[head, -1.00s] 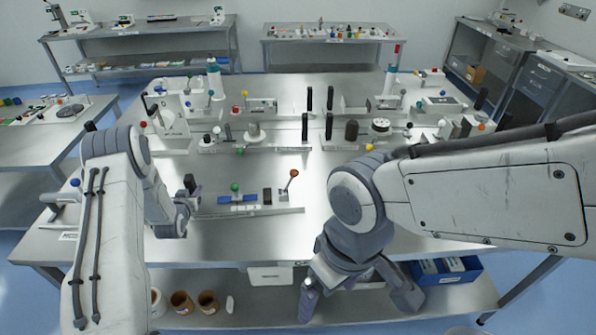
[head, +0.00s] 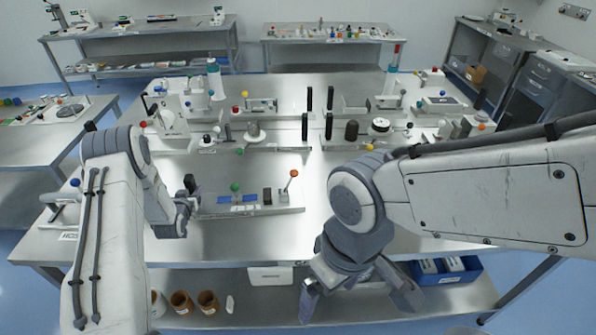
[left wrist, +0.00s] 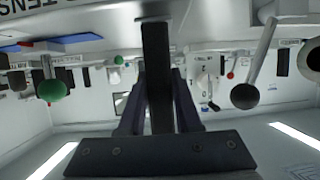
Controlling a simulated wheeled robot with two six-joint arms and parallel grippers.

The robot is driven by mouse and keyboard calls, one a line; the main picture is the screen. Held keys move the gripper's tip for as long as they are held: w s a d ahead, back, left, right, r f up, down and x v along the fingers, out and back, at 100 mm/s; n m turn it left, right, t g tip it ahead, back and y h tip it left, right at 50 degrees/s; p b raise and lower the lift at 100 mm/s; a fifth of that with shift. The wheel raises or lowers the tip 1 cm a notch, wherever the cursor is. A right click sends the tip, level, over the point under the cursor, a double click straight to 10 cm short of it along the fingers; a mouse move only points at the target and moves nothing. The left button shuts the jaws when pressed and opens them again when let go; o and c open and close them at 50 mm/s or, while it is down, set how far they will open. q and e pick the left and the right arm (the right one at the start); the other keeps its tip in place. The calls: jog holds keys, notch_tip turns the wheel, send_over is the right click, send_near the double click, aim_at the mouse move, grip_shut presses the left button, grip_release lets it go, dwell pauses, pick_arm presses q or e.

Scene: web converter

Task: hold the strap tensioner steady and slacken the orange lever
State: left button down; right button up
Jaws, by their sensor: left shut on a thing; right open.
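My left gripper (head: 190,195) is at the plate's left end, shut on a black upright post (head: 190,183). The post (left wrist: 156,70) fills the space between the fingers in the left wrist view. My right gripper (head: 358,306) is open and empty, pointing down near the bench's front edge, apart from the lever.
Several fixtures with posts and coloured knobs stand along the back of the bench (head: 250,240), including a black cylinder (head: 351,131). The bench surface right of the lever is clear. A blue bin (head: 445,271) and brown jars (head: 207,301) sit on the lower shelf.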

dwell(0.3)
pick_arm(q)
jog(key=shift+r, duration=0.1)
jog(key=shift+f+b, duration=0.35)
jog(key=shift+b, duration=0.1)
